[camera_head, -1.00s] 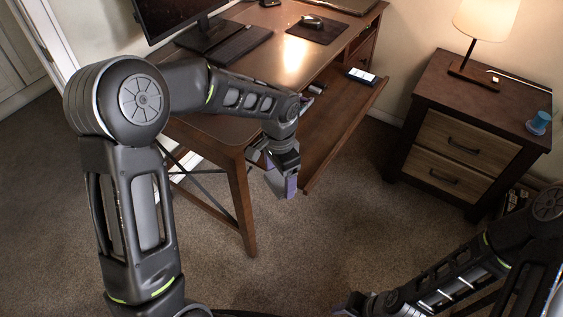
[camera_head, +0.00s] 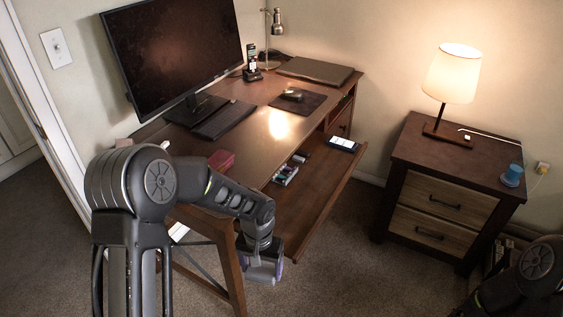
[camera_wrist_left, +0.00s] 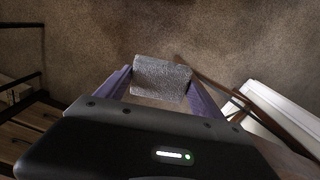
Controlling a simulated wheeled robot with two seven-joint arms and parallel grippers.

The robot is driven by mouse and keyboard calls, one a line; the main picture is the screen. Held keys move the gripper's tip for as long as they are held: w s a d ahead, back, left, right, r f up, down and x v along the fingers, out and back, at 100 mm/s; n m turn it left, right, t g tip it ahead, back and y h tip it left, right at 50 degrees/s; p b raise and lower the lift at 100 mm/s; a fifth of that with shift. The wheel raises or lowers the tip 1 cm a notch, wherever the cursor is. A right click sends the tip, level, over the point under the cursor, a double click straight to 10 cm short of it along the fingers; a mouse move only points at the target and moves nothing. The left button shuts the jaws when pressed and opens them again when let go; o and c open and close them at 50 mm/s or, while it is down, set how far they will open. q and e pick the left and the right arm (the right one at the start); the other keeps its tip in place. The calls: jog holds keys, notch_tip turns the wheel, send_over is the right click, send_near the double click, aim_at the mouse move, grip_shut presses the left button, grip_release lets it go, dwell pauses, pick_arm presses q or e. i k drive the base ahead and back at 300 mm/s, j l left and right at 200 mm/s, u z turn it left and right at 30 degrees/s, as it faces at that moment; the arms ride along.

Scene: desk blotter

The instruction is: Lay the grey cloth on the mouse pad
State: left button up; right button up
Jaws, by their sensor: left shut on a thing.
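The grey cloth (camera_wrist_left: 162,78) is a small folded piece held between the two purple fingers of my left gripper (camera_wrist_left: 160,90). In the head view my left gripper (camera_head: 263,270) hangs low in front of the desk, over the carpet, shut on the cloth. The dark mouse pad (camera_head: 312,103) lies on the desk top toward the back right, well away from the gripper. A computer mouse (camera_head: 292,95) sits on the pad. My right arm shows at the lower right corner; its gripper is out of view.
The desk holds a monitor (camera_head: 175,50), a keyboard (camera_head: 224,119), a laptop (camera_head: 318,71) and a red item (camera_head: 220,160). A pulled-out tray (camera_head: 308,195) carries a phone (camera_head: 343,145) and small items. A nightstand (camera_head: 410,158) with a lamp stands right.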

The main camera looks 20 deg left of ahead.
aim_at(304, 107)
jog(key=k, duration=0.6)
jog(key=z, duration=0.65)
jog(key=i+j, duration=0.1)
jog(key=i, duration=0.9)
jog(key=i+j, duration=0.1)
jog(key=i, duration=0.95)
jog(key=i+j, duration=0.15)
jog(key=i, duration=0.85)
jog(key=i+u, duration=0.1)
jog(key=i, duration=0.15)
jog(key=u, duration=0.65)
